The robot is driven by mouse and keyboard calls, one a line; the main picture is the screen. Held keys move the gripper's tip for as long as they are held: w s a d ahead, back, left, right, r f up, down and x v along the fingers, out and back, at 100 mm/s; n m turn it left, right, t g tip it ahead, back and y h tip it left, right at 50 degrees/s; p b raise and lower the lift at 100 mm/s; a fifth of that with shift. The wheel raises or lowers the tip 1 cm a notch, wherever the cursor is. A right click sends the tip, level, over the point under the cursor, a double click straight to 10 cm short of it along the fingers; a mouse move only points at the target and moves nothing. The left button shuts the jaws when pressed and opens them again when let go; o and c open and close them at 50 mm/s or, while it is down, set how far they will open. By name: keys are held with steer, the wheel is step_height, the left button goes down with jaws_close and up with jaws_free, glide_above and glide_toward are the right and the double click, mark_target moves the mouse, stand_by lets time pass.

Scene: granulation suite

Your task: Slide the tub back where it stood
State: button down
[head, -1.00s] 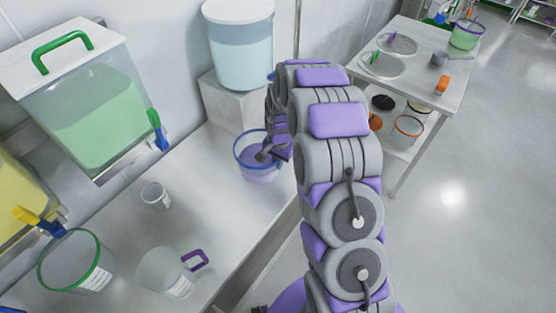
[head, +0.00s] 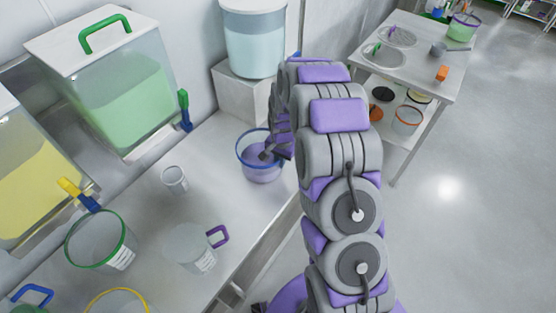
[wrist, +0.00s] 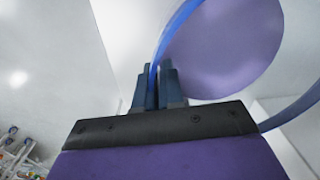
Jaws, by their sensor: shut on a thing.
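A clear tub with a blue rim (head: 241,160) and purple contents stands on the pale counter, in front of the white block. My gripper (head: 268,153) reaches in from the right to the tub's rim. In the wrist view my gripper (wrist: 154,85) is shut on the blue rim of the tub (wrist: 172,32), with the purple contents (wrist: 225,45) beyond it. My arm hides part of the tub's right side in the head view.
A white block (head: 240,98) with a blue-filled tank (head: 255,45) stands behind the tub. A small clear cup (head: 174,181) and a jug with a purple handle (head: 192,248) stand to the left. The counter between the cup and the tub is clear.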

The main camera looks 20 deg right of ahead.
steer(key=shift+d, duration=0.3)
steer(key=c, duration=1.7)
jaws_free()
steer(key=o, duration=0.3)
steer(key=shift+o, duration=1.1)
steer(key=shift+a, duration=0.2)
steer(key=shift+a, duration=0.1)
step_height(320, 180, up, 17)
steer(key=p, duration=0.2)
steer(key=shift+s+d+p, duration=0.2)
steer(key=shift+d+p, duration=0.05)
steer(key=shift+p, duration=0.05)
steer(key=shift+r, duration=0.15)
